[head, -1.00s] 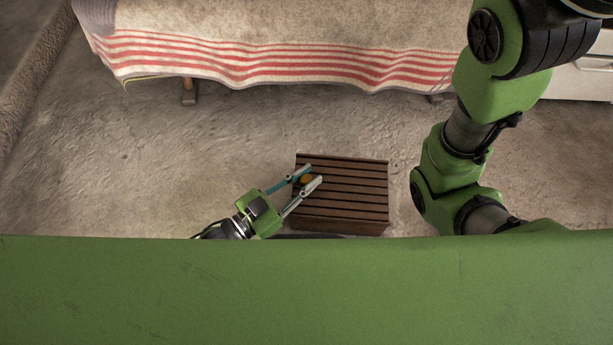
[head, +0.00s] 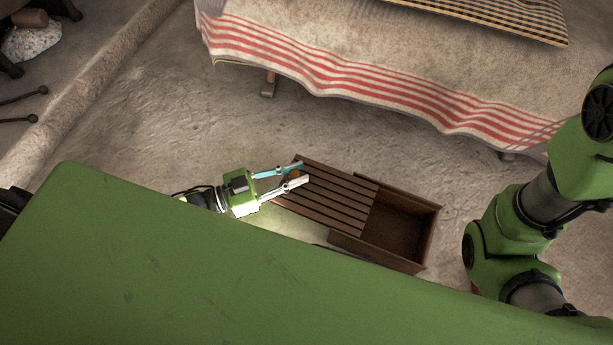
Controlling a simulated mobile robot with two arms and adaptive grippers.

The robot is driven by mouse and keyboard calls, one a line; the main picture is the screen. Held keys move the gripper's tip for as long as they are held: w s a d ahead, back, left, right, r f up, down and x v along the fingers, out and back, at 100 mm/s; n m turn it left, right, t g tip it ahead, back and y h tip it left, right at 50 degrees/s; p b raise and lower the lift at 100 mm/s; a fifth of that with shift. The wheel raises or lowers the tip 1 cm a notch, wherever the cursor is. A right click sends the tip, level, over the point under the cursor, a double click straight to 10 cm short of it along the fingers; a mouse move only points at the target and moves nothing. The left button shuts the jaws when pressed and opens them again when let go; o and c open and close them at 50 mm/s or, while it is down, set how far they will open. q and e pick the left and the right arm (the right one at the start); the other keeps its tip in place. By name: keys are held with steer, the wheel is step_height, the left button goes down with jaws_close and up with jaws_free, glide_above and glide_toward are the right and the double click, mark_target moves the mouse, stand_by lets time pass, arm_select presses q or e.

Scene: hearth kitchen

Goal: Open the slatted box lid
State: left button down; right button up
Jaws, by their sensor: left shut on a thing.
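The slatted lid (head: 335,199) is dark brown wood and lies slid to the left off part of the box. The box (head: 428,243) stands on the floor with its right part uncovered, and the inside that shows looks empty. My left gripper (head: 299,174) is shut on the round orange-brown knob (head: 296,175) near the lid's left end. The knob is partly hidden between the fingers. My right arm shows at the right edge, but its gripper is out of view.
A table with a red-striped cloth (head: 380,83) stands beyond the box, one leg (head: 269,86) reaching the floor. A stone ledge (head: 95,85) runs along the left. Bare floor (head: 190,130) lies between. My green body hides the near floor.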

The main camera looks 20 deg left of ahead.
arm_select(q)
steer(key=c, duration=1.9)
jaws_free()
steer(key=shift+s+a, duration=0.1)
steer(key=v, duration=1.1)
steer(key=shift+s+a, duration=0.25)
steer(key=shift+a, duration=0.1)
